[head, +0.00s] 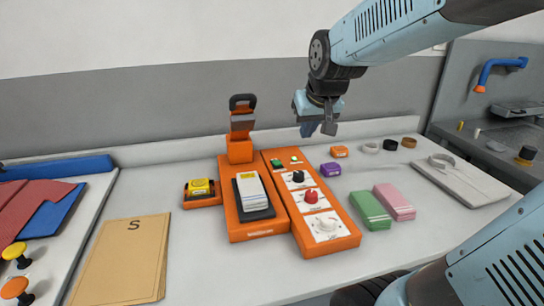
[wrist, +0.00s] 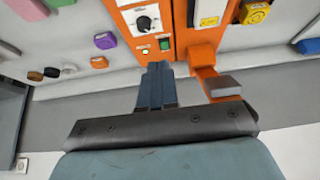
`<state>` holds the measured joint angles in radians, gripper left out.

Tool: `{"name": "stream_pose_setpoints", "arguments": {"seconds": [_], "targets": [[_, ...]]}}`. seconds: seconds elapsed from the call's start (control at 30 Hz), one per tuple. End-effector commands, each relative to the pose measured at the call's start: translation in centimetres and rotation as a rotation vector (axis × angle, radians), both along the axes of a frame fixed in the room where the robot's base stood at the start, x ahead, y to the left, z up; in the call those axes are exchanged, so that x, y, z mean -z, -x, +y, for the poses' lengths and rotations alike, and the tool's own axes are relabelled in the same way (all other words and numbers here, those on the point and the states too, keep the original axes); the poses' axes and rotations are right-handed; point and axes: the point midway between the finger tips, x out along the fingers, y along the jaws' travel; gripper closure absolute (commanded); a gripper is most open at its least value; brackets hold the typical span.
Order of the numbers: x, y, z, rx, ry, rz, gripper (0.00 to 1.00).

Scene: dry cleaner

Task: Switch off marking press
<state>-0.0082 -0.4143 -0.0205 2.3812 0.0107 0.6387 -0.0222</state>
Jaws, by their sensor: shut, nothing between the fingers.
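The orange marking press (head: 252,227) stands mid-table with its hinged arm (head: 241,135) raised and a black handle on top. A black tray on it holds white tags (head: 251,192). Beside it, the orange control box (head: 330,243) carries a green switch (head: 276,162), a small pale lamp (head: 295,158), and black, red (head: 311,197) and white knobs. The wrist view shows the green switch (wrist: 165,44), lamp (wrist: 145,53) and black knob (wrist: 146,23) beyond my fingertips. My gripper (head: 319,130) is shut and empty, above and behind the box's far end, apart from it.
A yellow-topped stamp pad (head: 201,190) lies left of the press. Purple (head: 330,169) and orange (head: 339,151) blocks and green (head: 370,210) and pink (head: 395,202) pads lie right of the control box. A brown envelope (head: 124,260) lies front left. The wall is behind my gripper.

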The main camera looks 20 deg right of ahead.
Motion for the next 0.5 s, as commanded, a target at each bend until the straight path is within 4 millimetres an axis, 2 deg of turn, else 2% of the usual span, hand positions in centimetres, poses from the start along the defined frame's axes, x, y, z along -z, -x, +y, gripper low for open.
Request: {"name": "stream_pose_setpoints", "arguments": {"seconds": [0.03,0.3,0.5], "targets": [[0.7,-1.8,0.0,0.000,0.000,0.002,1.00],[4.1,-10.2,-0.1,0.000,0.002,-0.026,1.00],[6.9,-14.9,-0.2,0.001,0.005,-0.044,1.00]]}}
